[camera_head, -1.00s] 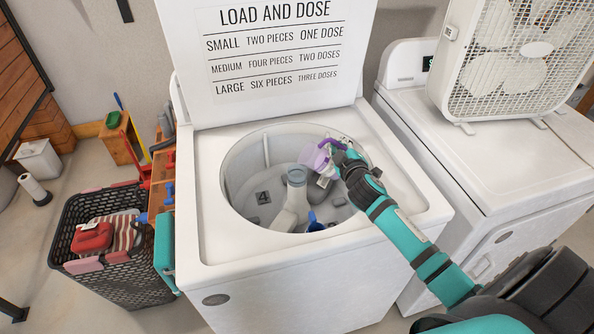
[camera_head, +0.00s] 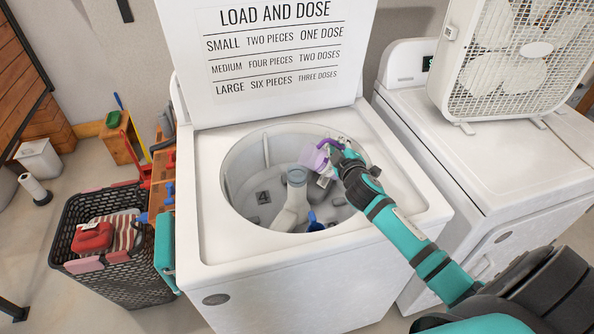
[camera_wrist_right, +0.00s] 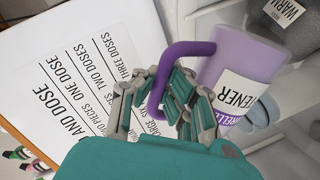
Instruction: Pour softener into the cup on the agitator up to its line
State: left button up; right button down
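The softener jug (camera_head: 314,158) is pale purple with a darker purple handle (camera_wrist_right: 186,50). My right gripper (camera_head: 340,160) is shut around that handle and holds the jug inside the washer opening, above and right of the agitator. In the right wrist view, the jug (camera_wrist_right: 236,60) shows a white label ending in "TENER", and the fingers (camera_wrist_right: 158,100) wrap the handle. The agitator (camera_head: 290,215) is white, with a blue-grey cup (camera_head: 296,175) on top. The cup's line and any liquid are too small to tell. My left gripper is not in view.
The open washer (camera_head: 410,190) has its lid (camera_head: 270,105) up behind the drum. A dryer (camera_head: 490,170) carrying a box fan (camera_head: 520,60) stands right. A black laundry basket (camera_head: 110,235) stands left. A blue object (camera_head: 314,222) is low in the drum.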

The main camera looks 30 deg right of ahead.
jog(key=shift+w+a+r+n, duration=0.15)
jog(key=shift+w+a+n, duration=0.1)
jog(key=shift+a+n, duration=0.25)
dwell(3.5)
jog(key=shift+w+r+n+p, duration=0.1)
jog(key=shift+r+n+p, duration=0.2)
jog(key=shift+p, duration=0.3)
dwell(2.0)
jog(key=shift+s+d+f+m+b, duration=0.4)
jog(key=shift+d+f+m+b, duration=0.25)
jog(key=shift+m+b, duration=0.25)
jog(key=shift+r, duration=0.2)
jog(key=shift+s+d+f+m, duration=0.15)
jog(key=shift+d+f+m, duration=0.1)
jog(key=shift+m, duration=0.25)
jog(key=shift+s+d+f+m+t+y+b, duration=0.2)
jog(key=shift+d+m+b, duration=0.15)
jog(key=shift+m, duration=0.2)
jog(key=shift+s+d+f+m+t+y+b, duration=0.1)
jog(key=shift+s+d+f+m+t+b, duration=0.1)
jog(key=shift+d+m, duration=0.25)
jog(key=s+d+r+m+t+p, duration=0.1)
jog(key=s+d+r+m+p, duration=0.1)
jog(key=d+r+m+p, duration=0.2)
jog(key=shift+d+r+m+t+y, duration=0.3)
jog(key=shift+m+t, duration=0.1)
jog(key=shift+m, duration=0.9)
